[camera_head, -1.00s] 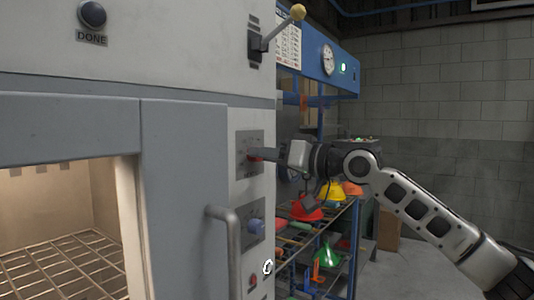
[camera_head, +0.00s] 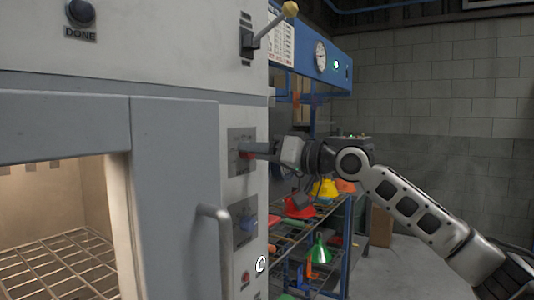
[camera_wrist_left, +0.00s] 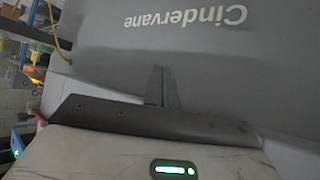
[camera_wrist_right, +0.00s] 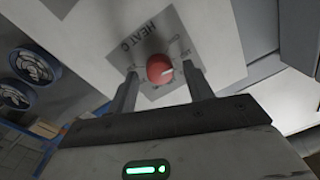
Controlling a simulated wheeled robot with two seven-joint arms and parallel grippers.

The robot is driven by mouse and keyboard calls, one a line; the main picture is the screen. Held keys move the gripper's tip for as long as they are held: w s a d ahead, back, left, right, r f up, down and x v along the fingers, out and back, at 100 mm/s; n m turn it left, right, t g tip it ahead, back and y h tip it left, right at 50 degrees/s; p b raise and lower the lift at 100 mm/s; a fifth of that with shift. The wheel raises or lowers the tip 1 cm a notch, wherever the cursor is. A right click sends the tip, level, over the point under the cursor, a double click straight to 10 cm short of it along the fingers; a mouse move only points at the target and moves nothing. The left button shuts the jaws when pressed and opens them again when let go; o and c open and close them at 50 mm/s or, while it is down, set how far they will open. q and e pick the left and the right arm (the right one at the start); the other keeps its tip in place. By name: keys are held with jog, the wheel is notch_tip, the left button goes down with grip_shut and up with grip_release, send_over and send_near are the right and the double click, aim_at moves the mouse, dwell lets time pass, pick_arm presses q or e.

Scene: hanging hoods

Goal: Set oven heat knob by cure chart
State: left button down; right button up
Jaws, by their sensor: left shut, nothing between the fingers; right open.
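The red heat knob (camera_wrist_right: 159,69) sits on a grey plate marked HEAT C (camera_wrist_right: 150,45) in the right wrist view. It has a light pointer mark, and part of the plate's lettering is hidden. In the head view the knob (camera_head: 246,155) is mostly behind my fingers. My right gripper (camera_wrist_right: 164,85) is open with one finger on either side of the knob; contact cannot be told. The gripper also shows in the head view (camera_head: 258,149). A paper chart (camera_head: 281,40) hangs behind the oven, too small to read. My left gripper (camera_wrist_left: 161,72) is shut and empty before a grey panel lettered Cindervane.
The oven door handle (camera_head: 222,250) stands out at the left of these. A yellow-tipped lever (camera_head: 290,9) is above. A rack (camera_head: 343,230) holds colored hoods behind.

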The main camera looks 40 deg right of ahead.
pick_arm(q)
jog(key=shift+n+t+h, duration=0.3)
jog(key=shift+t+h, duration=0.2)
jog(key=shift+t, duration=0.1)
jog(key=f+b, duration=0.1)
jog(key=b, duration=0.3)
jog(key=d+f+b, duration=0.1)
jog(key=f+b, duration=0.1)
jog(key=b, duration=0.3)
jog(key=f+b, duration=0.2)
jog(key=b, duration=0.3)
jog(key=shift+w+d+f, duration=0.2)
jog(key=shift+w+d, duration=0.05)
jog(key=shift+d, duration=0.05)
pick_arm(e)
jog(key=v, duration=1.6)
